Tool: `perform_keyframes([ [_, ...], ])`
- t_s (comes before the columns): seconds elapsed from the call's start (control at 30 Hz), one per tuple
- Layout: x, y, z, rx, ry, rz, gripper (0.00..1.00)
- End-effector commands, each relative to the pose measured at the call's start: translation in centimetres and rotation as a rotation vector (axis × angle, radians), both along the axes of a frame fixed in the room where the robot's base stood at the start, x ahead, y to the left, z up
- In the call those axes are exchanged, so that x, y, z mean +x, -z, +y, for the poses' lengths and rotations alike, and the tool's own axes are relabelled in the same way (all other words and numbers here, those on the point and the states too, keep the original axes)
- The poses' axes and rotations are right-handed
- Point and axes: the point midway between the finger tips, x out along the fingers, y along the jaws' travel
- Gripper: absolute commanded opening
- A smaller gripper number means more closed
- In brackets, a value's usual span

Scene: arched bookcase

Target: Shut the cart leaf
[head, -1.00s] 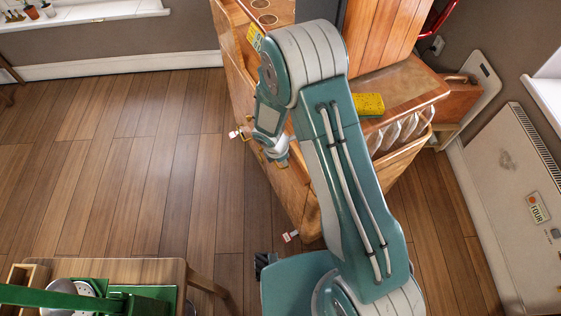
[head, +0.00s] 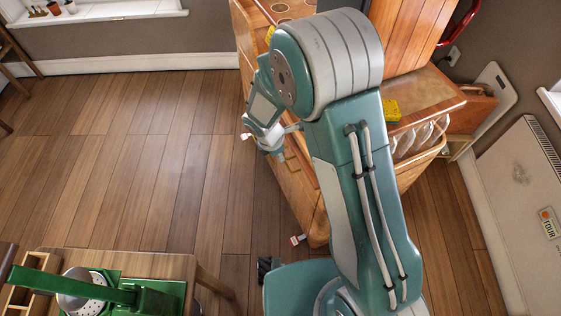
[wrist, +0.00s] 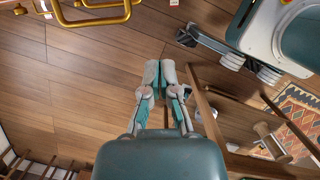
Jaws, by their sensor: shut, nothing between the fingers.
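The wooden cart (head: 312,215) stands on casters behind my arm in the head view, and my arm covers much of it. An upright orange wood panel (head: 408,32) rises at its back. I cannot tell for sure which panel is the leaf. Brass handles (wrist: 95,20) on a wooden front show at the top left of the wrist view. My gripper (wrist: 160,66) is shut and empty in the wrist view, over the floor and apart from the handles. In the head view my wrist hangs at the cart's left side, and the fingertips are hard to make out.
A wooden table (head: 150,265) with green equipment stands at the lower left. A white radiator (head: 525,190) is at the right. The floor (head: 130,160) at left is clear.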

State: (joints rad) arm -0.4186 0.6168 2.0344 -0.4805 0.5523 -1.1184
Motion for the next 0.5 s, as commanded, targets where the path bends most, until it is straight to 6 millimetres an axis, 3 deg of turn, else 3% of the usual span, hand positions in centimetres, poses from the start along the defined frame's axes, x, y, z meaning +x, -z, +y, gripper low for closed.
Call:
perform_keyframes([
  [0.07, 0.0, -0.7, 0.5, -0.002, -0.002, -0.001, 0.00],
  [0.17, -0.1, -0.8, 0.8, -0.012, 0.004, 0.002, 0.40],
  [0.2, -0.1, -0.6, 0.8, -0.026, 0.015, 0.005, 0.48],
  [0.5, 0.2, 4.2, 0.1, -0.341, 0.273, -0.074, 0.48],
])
